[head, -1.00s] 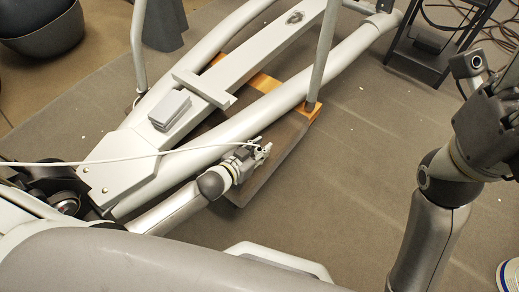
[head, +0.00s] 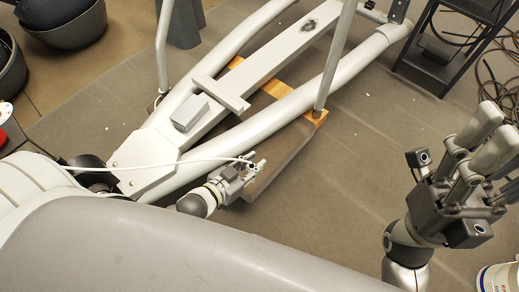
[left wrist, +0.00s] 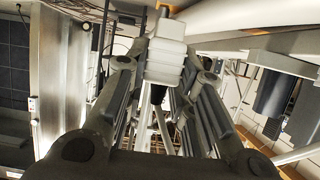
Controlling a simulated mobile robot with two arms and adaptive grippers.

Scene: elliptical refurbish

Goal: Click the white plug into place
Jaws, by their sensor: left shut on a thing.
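My left gripper (head: 248,166) is shut on the white plug, beside the lower edge of the thick grey tube (head: 270,117). A white cable (head: 150,165) runs from the left to the gripper in the head view. No socket can be made out. My right gripper (head: 495,130) is raised at the right, empty, with its fingers apart.
The grey elliptical frame (head: 265,67) crosses the floor diagonally, with a small grey box (head: 190,112) on it. A brown board (head: 285,155) lies under the tube. A black rack (head: 440,50) and loose cables stand at the top right. Bare carpet (head: 370,150) lies right of the frame.

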